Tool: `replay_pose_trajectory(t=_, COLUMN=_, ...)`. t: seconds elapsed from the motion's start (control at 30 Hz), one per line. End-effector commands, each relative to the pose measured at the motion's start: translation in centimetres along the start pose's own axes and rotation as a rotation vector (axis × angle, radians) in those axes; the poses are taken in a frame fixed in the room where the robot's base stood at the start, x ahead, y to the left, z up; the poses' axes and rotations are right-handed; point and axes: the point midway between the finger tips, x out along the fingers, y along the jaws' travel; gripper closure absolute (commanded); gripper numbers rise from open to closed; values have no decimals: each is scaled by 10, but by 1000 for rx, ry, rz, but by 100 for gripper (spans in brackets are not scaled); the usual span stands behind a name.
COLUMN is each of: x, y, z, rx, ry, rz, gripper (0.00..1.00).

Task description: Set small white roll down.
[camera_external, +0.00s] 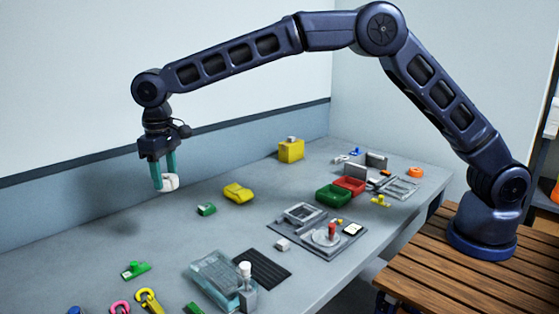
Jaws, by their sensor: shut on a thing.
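The small white roll (171,183) is held between the teal fingers of my gripper (164,181). My gripper points down and is shut on the roll. The roll is above the far left part of the grey table (200,239), apart from the surface, with a soft shadow on the table below and to the left. The fingers partly cover the roll.
A green block (206,209) and a yellow toy car (238,193) lie to the right of my gripper. A yellow box (291,150), red tray (349,186) and green tray (333,195) stand farther right. A clear container (217,278) is at the front. The table's left part is mostly bare.

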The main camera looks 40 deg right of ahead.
Motion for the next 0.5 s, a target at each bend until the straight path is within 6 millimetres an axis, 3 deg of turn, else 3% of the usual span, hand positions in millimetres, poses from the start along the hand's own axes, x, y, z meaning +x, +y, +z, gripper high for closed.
replay_pose_trajectory(t=0.23, x=13, y=-6, z=-9, rx=29, ry=-2, rz=1, gripper=73)
replay_pose_trajectory(t=0.5, x=70, y=-6, z=-8, rx=29, ry=-2, rz=1, gripper=73)
